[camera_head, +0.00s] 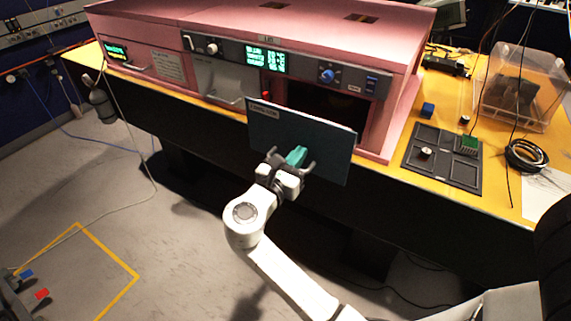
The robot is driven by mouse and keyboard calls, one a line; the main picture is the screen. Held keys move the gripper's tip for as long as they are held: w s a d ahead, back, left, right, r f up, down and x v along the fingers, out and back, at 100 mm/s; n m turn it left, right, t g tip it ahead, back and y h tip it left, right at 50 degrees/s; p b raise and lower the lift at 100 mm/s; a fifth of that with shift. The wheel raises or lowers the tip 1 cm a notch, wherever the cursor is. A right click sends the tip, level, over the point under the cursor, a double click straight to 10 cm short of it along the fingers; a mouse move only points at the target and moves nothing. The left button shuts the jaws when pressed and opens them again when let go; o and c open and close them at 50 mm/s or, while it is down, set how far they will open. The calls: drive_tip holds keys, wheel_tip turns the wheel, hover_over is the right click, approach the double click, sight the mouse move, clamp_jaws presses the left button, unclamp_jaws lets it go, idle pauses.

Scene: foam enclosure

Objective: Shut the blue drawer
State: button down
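The blue drawer (318,132) is a dark teal-blue front panel standing out from the pink enclosure, in front of a dark opening. A small label is at its upper left. Its bright teal handle (296,156) sticks out low on the panel. My gripper (292,163) is at the handle, with its fingers spread to either side of it. It looks open. Whether a finger touches the handle or the panel cannot be told. The drawer's body behind the panel is hidden.
The pink enclosure (360,40) stands on a yellow-topped bench. A grey drawer front (218,80) is left of the opening. The floor at left is mostly clear.

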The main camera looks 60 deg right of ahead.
drive_tip(key=d, duration=0.5)
drive_tip(key=d+p, duration=0.1)
drive_tip(key=d, duration=0.9)
drive_tip(key=shift+w, duration=0.25)
drive_tip(key=shift+d+r, duration=0.1)
drive_tip(key=shift+d, duration=0.05)
drive_tip(key=shift+r, duration=0.1)
drive_tip(key=shift+p, duration=0.3)
